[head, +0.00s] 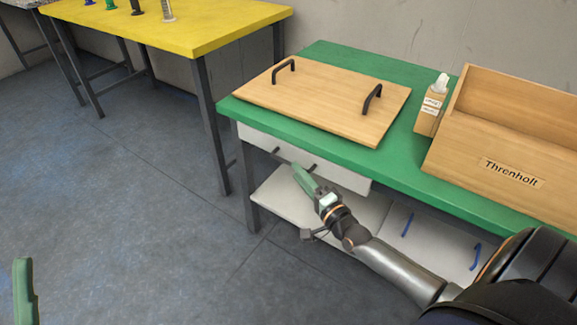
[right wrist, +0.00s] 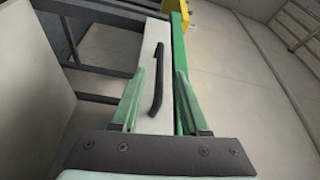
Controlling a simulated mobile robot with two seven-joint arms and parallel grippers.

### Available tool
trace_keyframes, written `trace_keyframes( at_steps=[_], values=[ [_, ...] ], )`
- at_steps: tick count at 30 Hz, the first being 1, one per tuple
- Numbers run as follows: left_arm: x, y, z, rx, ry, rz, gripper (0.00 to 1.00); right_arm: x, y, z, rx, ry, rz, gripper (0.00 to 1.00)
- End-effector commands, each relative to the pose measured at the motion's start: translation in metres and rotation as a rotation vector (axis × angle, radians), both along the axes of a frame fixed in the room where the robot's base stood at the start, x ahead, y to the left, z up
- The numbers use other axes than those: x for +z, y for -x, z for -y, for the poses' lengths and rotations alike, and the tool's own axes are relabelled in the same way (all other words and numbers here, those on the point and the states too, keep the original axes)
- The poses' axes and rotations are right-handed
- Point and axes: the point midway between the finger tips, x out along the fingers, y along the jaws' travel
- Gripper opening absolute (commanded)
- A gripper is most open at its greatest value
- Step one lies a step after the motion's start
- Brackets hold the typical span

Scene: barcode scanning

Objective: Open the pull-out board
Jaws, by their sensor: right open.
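The pull-out board (head: 345,178) is the white panel under the green table top. It appears shut, its front close to the table edge. Black handles (head: 276,151) show on its front. My right gripper (head: 300,174) is open in front of the board, near a handle. In the right wrist view the board (right wrist: 152,45) runs upright, and one black handle (right wrist: 157,82) shows between the open green fingers of the right gripper (right wrist: 160,95). I cannot tell whether they touch the handle. One green finger of my left gripper (head: 25,290) shows at the lower left of the head view.
A yellow table (head: 200,35) stands behind. The floor at left is clear.

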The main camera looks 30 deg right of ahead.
Motion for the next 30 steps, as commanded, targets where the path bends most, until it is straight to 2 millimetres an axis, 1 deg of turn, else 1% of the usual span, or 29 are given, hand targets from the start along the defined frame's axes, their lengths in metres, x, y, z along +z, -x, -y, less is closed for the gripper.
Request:
trace_keyframes(
  at_steps=[1,3,9,15,22,23,30],
  values=[
    [-0.005,0.0,0.0,-0.003,0.001,-0.004,0.5,0.0,-0.011,0.0,0.0,-0.001,0.004,0.45],
    [-0.009,-0.001,0.0,-0.007,0.004,-0.007,0.5,0.0,-0.023,-0.001,0.0,-0.001,0.003,0.45],
    [-0.015,-0.001,0.001,-0.014,0.011,-0.014,0.5,0.002,-0.047,-0.001,0.001,0.001,0.001,0.45],
    [-0.016,-0.001,0.001,-0.016,0.012,-0.017,0.5,0.003,-0.055,-0.001,0.002,0.001,-0.001,0.45],
    [-0.016,-0.001,0.001,-0.016,0.013,-0.017,0.5,0.004,-0.055,-0.001,0.002,0.001,-0.001,0.45],
    [-0.016,-0.001,0.001,-0.016,0.013,-0.017,0.5,0.004,-0.055,-0.001,0.002,0.001,-0.001,0.42],
    [-0.016,-0.001,0.001,-0.017,0.013,-0.017,0.5,0.004,-0.055,-0.001,0.001,0.001,-0.001,0.15]
  ],
)
